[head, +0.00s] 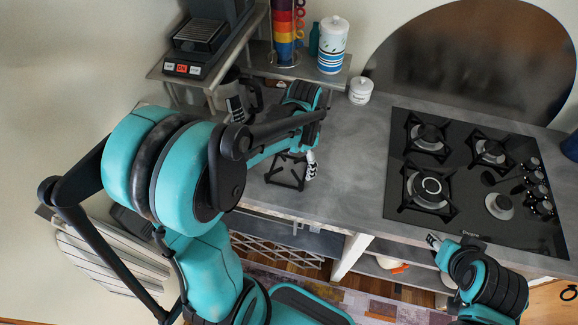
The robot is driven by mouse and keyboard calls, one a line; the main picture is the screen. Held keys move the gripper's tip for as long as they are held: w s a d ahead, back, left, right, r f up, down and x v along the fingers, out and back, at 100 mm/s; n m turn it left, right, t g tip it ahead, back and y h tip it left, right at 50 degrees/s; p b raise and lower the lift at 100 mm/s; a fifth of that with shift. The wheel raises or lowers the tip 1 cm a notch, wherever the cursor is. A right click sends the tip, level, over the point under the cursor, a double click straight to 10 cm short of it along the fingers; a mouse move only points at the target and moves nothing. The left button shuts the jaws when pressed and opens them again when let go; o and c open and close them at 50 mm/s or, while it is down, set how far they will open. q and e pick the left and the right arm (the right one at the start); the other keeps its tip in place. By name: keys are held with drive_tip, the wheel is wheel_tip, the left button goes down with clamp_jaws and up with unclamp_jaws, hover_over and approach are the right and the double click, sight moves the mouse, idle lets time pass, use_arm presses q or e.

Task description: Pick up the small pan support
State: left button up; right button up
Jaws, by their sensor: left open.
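The small pan support (286,171), a dark metal frame with crossing bars, lies flat on the grey counter, left of the hob. My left gripper (311,166) is open at the support's right edge. Its pale fingers point down beside the support; I cannot tell whether they touch it. My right gripper (434,240) is at the counter's front edge, below the hob, and too small to read as open or shut. The black gas hob (378,205) carries pan supports on several burners; the front right burner (499,206) is bare.
A white lidded jar (360,91) and a blue-patterned canister (332,45) stand at the back, beside a stack of coloured cups (284,30). A coffee machine (201,35) stands on a shelf at the left. The counter between the support and hob is clear.

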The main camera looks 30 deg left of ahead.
sight(297, 177)
use_arm(q)
drive_tip(key=f+b, duration=0.1)
drive_tip(key=f, duration=0.2)
drive_tip(key=s+f+b, duration=0.1)
drive_tip(key=f, duration=0.3)
drive_tip(key=shift+s+a+b, duration=0.15)
drive_tip(key=shift+s+b, duration=0.05)
drive_tip(key=shift+b, duration=0.1)
drive_tip(key=shift+f, duration=0.15)
drive_tip(key=c, duration=1.6)
